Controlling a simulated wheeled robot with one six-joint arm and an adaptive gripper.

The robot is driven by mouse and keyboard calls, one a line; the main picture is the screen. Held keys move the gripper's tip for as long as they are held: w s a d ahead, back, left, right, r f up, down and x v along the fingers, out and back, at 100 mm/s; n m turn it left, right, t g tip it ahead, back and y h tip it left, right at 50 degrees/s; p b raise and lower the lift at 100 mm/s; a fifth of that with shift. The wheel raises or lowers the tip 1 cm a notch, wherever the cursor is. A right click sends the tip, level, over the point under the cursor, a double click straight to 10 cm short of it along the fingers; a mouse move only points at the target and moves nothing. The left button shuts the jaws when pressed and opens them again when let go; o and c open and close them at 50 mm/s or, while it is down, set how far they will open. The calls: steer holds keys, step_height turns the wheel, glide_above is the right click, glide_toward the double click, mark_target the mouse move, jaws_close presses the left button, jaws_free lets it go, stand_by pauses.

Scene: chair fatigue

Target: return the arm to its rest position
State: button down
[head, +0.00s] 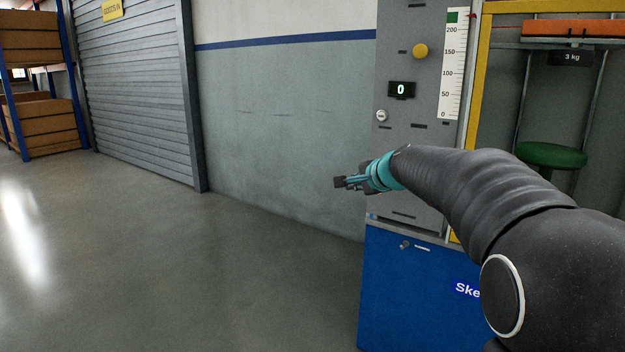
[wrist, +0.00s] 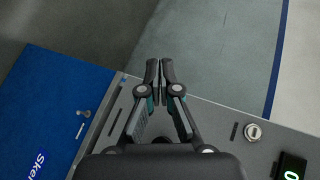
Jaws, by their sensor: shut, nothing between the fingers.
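My gripper (head: 341,182) is at the end of my outstretched arm, in front of the grey control panel (head: 395,150) in the head view. Its fingers point left and look shut and empty. In the wrist view my gripper (wrist: 160,68) shows its two fingertips close together with nothing between them. My dark arm comes in from the right side of the head view and hides part of the panel and of the blue cabinet below it.
The blue cabinet (head: 400,290) stands below. A green stool (head: 551,155) is at the right. The floor (head: 200,270) at left is clear.

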steer(key=s+d+f+n+g+h+p, duration=0.1)
steer(key=s+f+n+g, duration=0.3)
steer(key=s, duration=0.8)
steer(key=s+f+n+g+h+p, duration=0.15)
steer(key=s+f+n, duration=0.4)
steer(key=s, duration=0.75)
steer(key=s+d+n+h+p, duration=0.1)
steer(key=s+n, duration=0.1)
steer(key=s, duration=0.7)
steer(key=s+d+n+h+p, duration=0.1)
steer(key=s+d, duration=0.1)
steer(key=s, duration=0.8)
steer(key=shift+d+f+n, duration=0.3)
steer(key=shift+f+n, duration=0.05)
steer(key=shift+f, duration=0.1)
